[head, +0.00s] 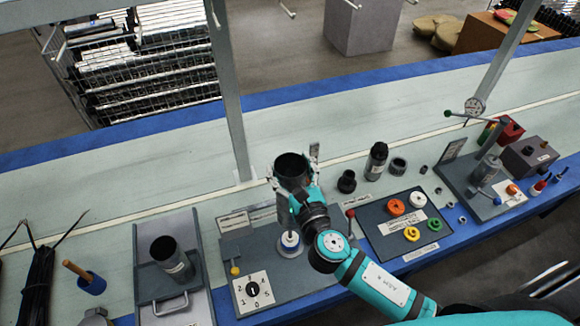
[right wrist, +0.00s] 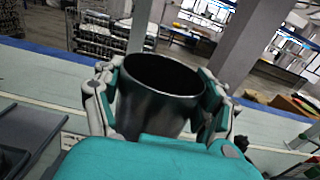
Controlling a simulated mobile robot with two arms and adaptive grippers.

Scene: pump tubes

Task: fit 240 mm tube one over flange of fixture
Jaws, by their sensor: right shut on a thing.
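A dark, hollow, open-topped tube (head: 291,168) is held roughly upright in my right gripper (head: 292,188). In the right wrist view the tube (right wrist: 160,95) sits between both fingers (right wrist: 160,112), its dark open mouth facing up. I take it for tube one; no length marking is readable. The fixture (head: 262,285) is a grey plate with a dial and a pale round flange (head: 290,245). The held tube appears above the flange and apart from it; its lower end is partly hidden by my gripper. My left gripper is not in view.
Another dark tube (head: 172,258) stands in a grey tray (head: 146,215) at left. A red-knobbed lever (head: 351,214) stands right of the flange. A board with coloured rings (head: 378,238), small dark cylinders (head: 376,162) and a gauge stand (head: 470,172) lie further right. The back bench strip is clear.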

